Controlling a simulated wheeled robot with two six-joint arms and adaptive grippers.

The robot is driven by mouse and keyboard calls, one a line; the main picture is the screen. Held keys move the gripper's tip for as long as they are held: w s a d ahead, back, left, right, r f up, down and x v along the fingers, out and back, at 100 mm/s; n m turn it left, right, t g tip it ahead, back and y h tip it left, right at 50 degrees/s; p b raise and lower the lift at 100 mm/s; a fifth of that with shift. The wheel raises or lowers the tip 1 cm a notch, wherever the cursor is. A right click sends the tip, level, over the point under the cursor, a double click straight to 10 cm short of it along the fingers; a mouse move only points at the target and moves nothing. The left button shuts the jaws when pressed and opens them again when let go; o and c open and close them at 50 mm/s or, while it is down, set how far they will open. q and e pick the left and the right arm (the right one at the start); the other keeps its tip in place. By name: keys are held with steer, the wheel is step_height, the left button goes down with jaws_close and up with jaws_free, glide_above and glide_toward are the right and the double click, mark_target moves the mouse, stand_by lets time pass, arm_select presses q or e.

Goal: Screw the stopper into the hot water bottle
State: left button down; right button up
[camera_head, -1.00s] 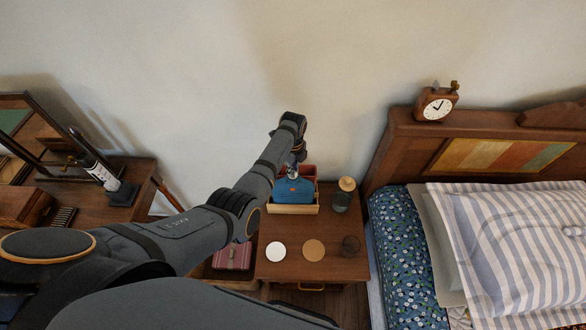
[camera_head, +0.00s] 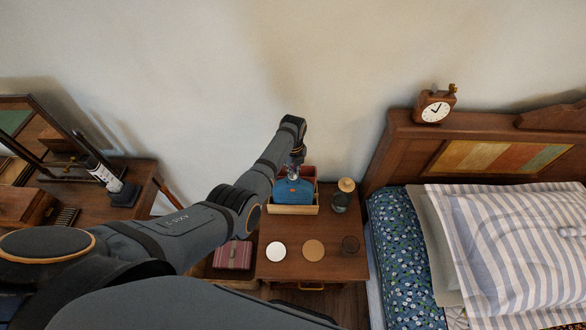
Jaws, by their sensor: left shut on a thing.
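The blue hot water bottle (camera_head: 293,192) stands in a light wooden holder (camera_head: 293,210) at the back of the bedside table. My left gripper (camera_head: 294,174) points down right over the bottle's neck. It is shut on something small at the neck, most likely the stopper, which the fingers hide. I cannot tell how deep the stopper sits. My right gripper is not in view.
On the bedside table (camera_head: 330,268) are a white disc (camera_head: 276,251), a tan disc (camera_head: 313,250), a dark round coaster (camera_head: 350,245), and a dark glass jar (camera_head: 340,203) beside a wooden lid or knob (camera_head: 346,185). The bed (camera_head: 400,270) stands close on the right.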

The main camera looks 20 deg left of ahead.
arm_select(q)
steer(key=m, duration=0.3)
steer(key=shift+r+p, duration=0.2)
steer(key=shift+p, duration=0.2)
steer(key=shift+f+m, duration=0.15)
steer(key=shift+m, duration=0.95)
steer(key=c, duration=1.3)
jaws_free()
steer(key=shift+c, duration=0.2)
steer(key=o, duration=0.3)
step_height(320, 180, up, 5)
steer(key=p, duration=0.5)
